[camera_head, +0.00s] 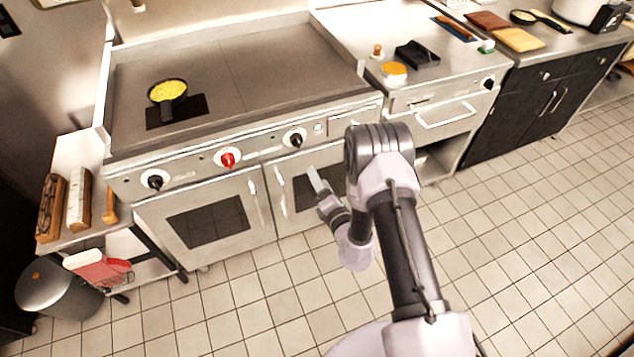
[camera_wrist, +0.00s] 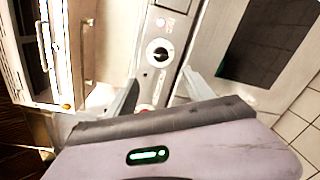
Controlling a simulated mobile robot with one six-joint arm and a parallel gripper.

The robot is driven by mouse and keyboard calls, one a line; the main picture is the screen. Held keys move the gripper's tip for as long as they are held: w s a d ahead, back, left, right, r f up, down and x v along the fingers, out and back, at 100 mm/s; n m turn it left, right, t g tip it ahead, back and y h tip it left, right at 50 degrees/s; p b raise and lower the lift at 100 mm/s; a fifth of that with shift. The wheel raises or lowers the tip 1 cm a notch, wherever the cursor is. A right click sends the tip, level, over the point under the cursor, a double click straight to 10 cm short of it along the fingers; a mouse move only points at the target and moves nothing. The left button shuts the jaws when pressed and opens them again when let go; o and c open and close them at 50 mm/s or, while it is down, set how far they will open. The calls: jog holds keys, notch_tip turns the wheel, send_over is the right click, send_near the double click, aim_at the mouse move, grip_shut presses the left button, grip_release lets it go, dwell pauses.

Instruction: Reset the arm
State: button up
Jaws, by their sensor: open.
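My gripper (camera_head: 318,183) is in front of the stove's oven doors, at the end of my folded arm. In the wrist view my gripper (camera_wrist: 160,95) has its two fingers spread apart with nothing between them. Behind the fingers are the stove's front panel and a black knob (camera_wrist: 158,52). The gripper touches nothing that I can see.
The stove (camera_head: 255,65) holds a pan of yellow food (camera_head: 168,91) at the left. A red knob (camera_head: 228,159) is on its front. A side table (camera_head: 80,150) and a metal bin (camera_head: 55,290) stand at left. The tiled floor (camera_head: 530,230) is clear at right.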

jog(key=shift+w, duration=0.1)
jog(key=s+a+r+n+g+y, duration=0.1)
jog(key=a+r+n+g+y, duration=0.1)
jog(key=a+r+n+y, duration=0.45)
jog(key=a+r+n+g+y, duration=0.1)
jog(key=a+r+n, duration=0.15)
jog(key=r, duration=0.75)
jog(key=s+a+r+n+g+y, duration=0.4)
jog(key=s+a+r+n+g, duration=0.3)
jog(key=s+r+n, duration=0.4)
jog(key=s+d+r+n+g+h, duration=0.1)
jog(key=s+d+n+g+h, duration=0.25)
jog(key=s+n, duration=0.45)
jog(key=s+d+r+n+g+h, duration=0.2)
jog(key=s+d+n+h, duration=0.4)
jog(key=s, duration=0.4)
jog(key=s+d+n+t+h, duration=0.1)
jog(key=d+n+t+h, duration=0.1)
jog(key=d, duration=0.4)
jog(key=s+d+r+n+t+h, duration=0.1)
jog(key=d+n+t+h, duration=0.2)
jog(key=d+n, duration=0.1)
jog(key=shift+s+d+n, duration=0.3)
jog(key=shift+d+n, duration=0.1)
jog(key=shift+d, duration=0.45)
